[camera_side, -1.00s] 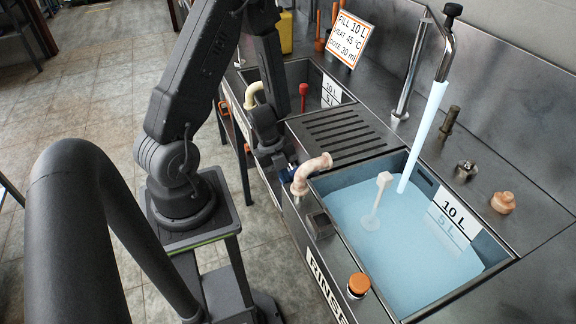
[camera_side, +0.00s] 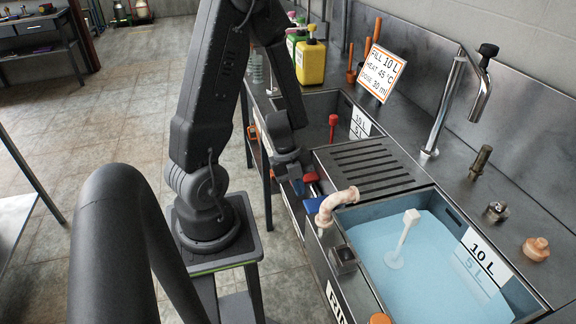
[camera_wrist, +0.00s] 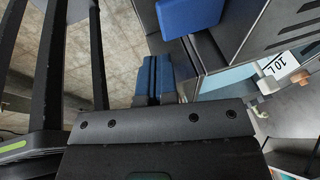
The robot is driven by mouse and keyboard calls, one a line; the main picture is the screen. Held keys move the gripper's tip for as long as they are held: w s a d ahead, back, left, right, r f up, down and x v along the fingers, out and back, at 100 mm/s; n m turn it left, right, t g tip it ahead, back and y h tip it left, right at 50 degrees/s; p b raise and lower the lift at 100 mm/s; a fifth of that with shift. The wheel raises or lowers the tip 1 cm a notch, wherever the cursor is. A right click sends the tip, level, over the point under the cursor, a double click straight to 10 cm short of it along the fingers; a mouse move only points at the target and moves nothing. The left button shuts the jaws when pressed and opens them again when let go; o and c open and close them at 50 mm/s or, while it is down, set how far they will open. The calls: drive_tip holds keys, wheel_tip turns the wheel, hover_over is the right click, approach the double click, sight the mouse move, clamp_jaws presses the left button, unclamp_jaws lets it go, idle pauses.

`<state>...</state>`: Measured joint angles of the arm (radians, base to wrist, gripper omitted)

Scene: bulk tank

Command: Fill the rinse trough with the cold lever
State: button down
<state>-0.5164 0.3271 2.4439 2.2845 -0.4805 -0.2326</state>
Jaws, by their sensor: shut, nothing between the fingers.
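The rinse trough (camera_side: 448,200) is at the lower right of the side view, with pale blue water (camera_side: 440,270) in it. The water covers the 5 L mark and reaches close under the 10 L figure on the level plate (camera_side: 487,258). A white standpipe (camera_side: 403,240) rises from the water. No stream comes from the spout (camera_side: 481,97). The blue cold lever (camera_side: 312,204) is on the bench front, beside a red lever (camera_side: 311,178). My gripper (camera_side: 298,186) is shut and empty near the levers. In the wrist view its fingers (camera_wrist: 153,79) are below the blue lever (camera_wrist: 192,14), apart from it.
A peach elbow pipe (camera_side: 335,203) stands at the trough's near left corner. A ribbed drainboard (camera_side: 365,165) separates the trough from another basin (camera_side: 318,112). A sign (camera_side: 382,73) reads fill 10 L, heat 45 °C, dose 30 ml. Yellow bottle (camera_side: 311,62) stands behind.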

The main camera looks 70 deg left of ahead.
drive_tip(key=s+v, duration=0.1)
drive_tip(key=v, duration=0.5)
drive_tip(key=shift+r, duration=0.25)
drive_tip(key=shift+a, duration=0.15)
drive_tip(key=w+d+r+n+t+y, duration=0.2)
drive_tip(key=w+r+n+t+y, duration=0.7)
drive_tip(key=r, duration=0.4)
drive_tip(key=s+d+r+n+g+h, duration=0.2)
drive_tip(key=s+d+n+g, duration=0.1)
drive_tip(key=d, duration=0.4)
drive_tip(key=s+d+r+n+g+h, duration=0.2)
drive_tip(key=s+d+r+n+h, duration=0.1)
drive_tip(key=s+d+n, duration=0.3)
drive_tip(key=shift+d+g+h, duration=0.3)
drive_tip(key=shift+d+g, duration=0.1)
drive_tip(key=shift+d, duration=0.35)
